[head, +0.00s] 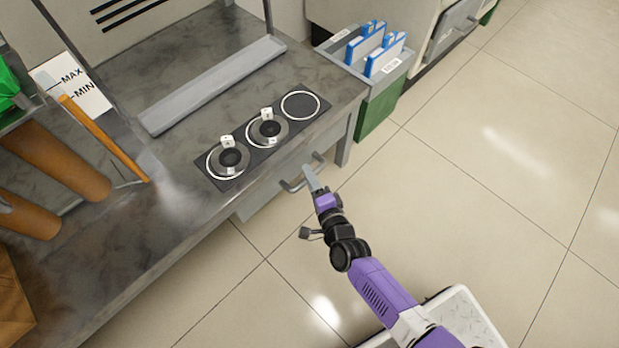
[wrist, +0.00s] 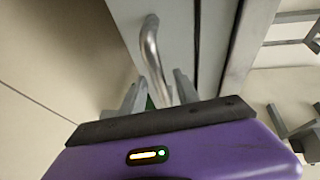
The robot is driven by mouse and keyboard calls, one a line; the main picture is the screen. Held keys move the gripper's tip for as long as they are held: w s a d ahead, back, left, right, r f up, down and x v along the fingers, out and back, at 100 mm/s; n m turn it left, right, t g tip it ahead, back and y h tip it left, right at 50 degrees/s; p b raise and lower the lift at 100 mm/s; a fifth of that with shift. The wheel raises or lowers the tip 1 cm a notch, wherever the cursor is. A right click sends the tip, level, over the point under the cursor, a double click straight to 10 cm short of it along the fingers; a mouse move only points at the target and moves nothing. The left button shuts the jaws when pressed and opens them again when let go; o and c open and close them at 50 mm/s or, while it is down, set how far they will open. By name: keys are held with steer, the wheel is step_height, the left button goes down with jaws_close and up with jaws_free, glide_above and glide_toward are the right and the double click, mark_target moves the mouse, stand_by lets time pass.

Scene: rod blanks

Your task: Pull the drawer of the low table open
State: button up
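The low table (head: 185,215) has a grey metal top, and its drawer (head: 262,203) sits under the front edge. The drawer's bar handle (head: 291,186) sticks out from the front. My gripper (head: 311,174) is at the handle, at the end of my purple arm. In the wrist view the curved metal handle (wrist: 151,48) runs from the pale drawer front (wrist: 176,22) down between the two fingers of my gripper (wrist: 157,88). The fingers stand apart with room beside the bar. The handle's lower end is hidden by the gripper body. I cannot tell whether the drawer stands slightly out.
A black panel with three round places (head: 268,131) lies on the tabletop, two holding small devices. A grey-green bin (head: 378,105) with blue-edged folders stands beyond the table's right end. Brown cylinders (head: 58,160) lie at left. The tiled floor (head: 480,200) right of the table is clear.

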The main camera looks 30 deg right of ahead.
steer(key=shift+w, duration=0.25)
jaws_close()
steer(key=shift+f, duration=0.1)
stand_by(1.2)
